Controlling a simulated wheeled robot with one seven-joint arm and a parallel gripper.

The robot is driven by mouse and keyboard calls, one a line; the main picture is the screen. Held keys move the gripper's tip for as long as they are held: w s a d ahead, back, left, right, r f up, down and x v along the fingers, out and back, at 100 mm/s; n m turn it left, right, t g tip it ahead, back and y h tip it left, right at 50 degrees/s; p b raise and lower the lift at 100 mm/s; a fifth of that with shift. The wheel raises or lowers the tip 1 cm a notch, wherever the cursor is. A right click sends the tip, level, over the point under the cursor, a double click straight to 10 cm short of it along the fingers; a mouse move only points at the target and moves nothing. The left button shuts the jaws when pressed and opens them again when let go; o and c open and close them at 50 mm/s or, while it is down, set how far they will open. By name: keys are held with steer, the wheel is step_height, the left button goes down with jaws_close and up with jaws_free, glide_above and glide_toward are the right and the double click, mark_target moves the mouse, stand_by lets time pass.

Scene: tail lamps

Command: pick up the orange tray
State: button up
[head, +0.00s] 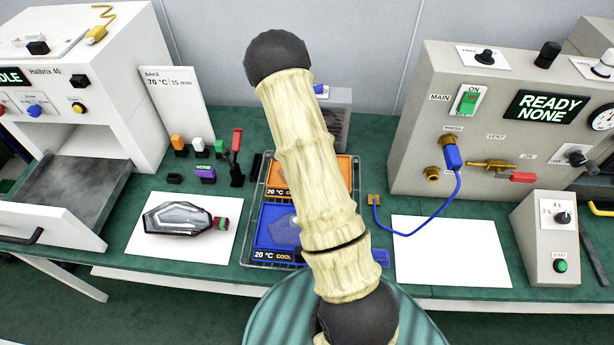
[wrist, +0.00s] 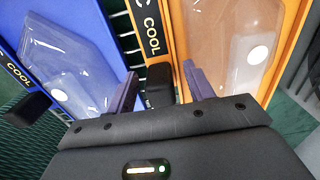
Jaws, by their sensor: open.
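The orange tray (head: 345,168) lies in a dark rack in the middle of the bench, partly hidden behind my arm in the head view. It holds a clear lamp-shaped piece, and its front label reads "COOL". In the wrist view the orange tray (wrist: 291,25) fills the right side. A black handle (wrist: 160,82) sits at its label edge. My gripper (wrist: 160,92) is open, with one finger on either side of this handle. No grip on it shows. In the head view my gripper is hidden behind my arm.
The blue tray (head: 275,228), also holding a clear piece, lies in front of the orange one. A lamp (head: 178,219) lies on a white sheet at left. A blank white sheet (head: 452,252) is at right, near a blue hose (head: 430,222). Machines stand on both sides.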

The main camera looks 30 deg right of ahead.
stand_by(0.5)
jaws_close()
step_height(320, 180, up, 10)
steer(key=shift+r, duration=0.1)
stand_by(0.5)
stand_by(0.4)
